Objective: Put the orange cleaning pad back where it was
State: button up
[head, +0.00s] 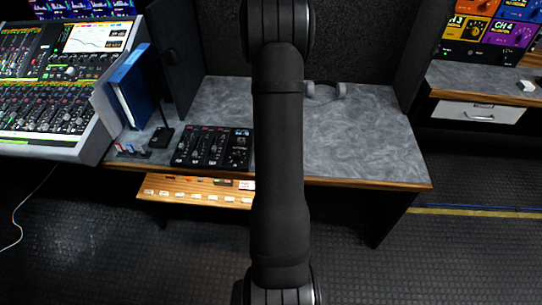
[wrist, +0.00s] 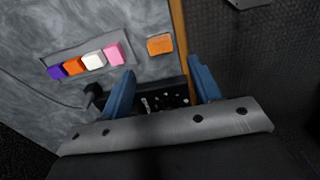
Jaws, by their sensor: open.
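In the wrist view, a lone orange pad (wrist: 160,45) lies on the grey marbled desktop near its wooden edge. To its left, a slim grey holder (wrist: 58,58) carries a row of blocks: purple (wrist: 57,71), orange (wrist: 73,65), white (wrist: 93,60) and pink (wrist: 114,54). My gripper (wrist: 163,82), with blue fingers, is open and empty. In the picture the lone orange pad shows just above the gap between the fingertips, apart from them. In the head view my arm covers the middle of the desk, and neither the pads nor my gripper can be seen.
A black panel with knobs (head: 212,147) stands on the desk (head: 365,140) left of my arm. A blue binder (head: 133,90) and a mixing console (head: 45,85) are further left. Grey headphones (head: 325,91) lie at the back. The desk's right part is clear.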

jog(key=shift+r, duration=1.7)
notch_tip(320, 180, down, 12)
jog(key=shift+f, duration=0.25)
jog(key=shift+r, duration=1.25)
